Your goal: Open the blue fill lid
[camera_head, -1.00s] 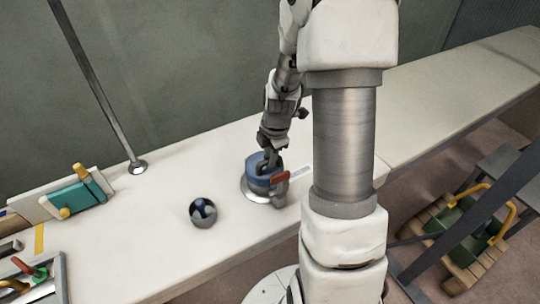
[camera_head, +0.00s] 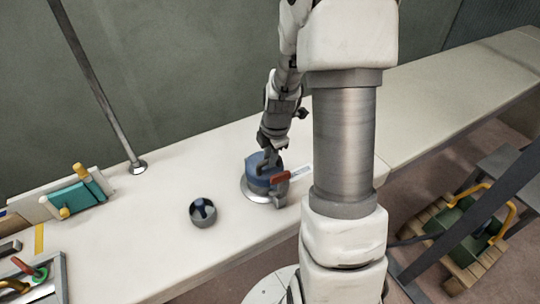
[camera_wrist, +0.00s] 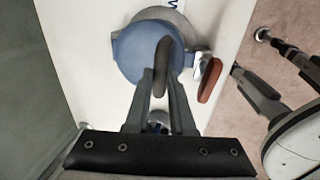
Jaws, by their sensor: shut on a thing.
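The blue fill lid (camera_head: 254,166) is a round blue cap on a round metal base (camera_head: 253,193) on the white counter. In the wrist view the lid (camera_wrist: 130,50) shows from above, with a dark grey raised grip (camera_wrist: 163,58) across it. My gripper (camera_head: 266,158) comes down on the lid from above. In the wrist view its two fingers (camera_wrist: 162,82) are shut on the grip, one on each side. A red-handled lever (camera_head: 280,177) sits at the lid's right side, and it also shows in the wrist view (camera_wrist: 210,80). The lid's underside is hidden.
A dark round cup-like fitting (camera_head: 203,213) stands left of the lid. A metal pole (camera_head: 137,167) rises behind it. A teal block on a board (camera_head: 75,197) and a tray of coloured-handled parts (camera_head: 35,275) are at left. The counter (camera_head: 150,240) between them is clear.

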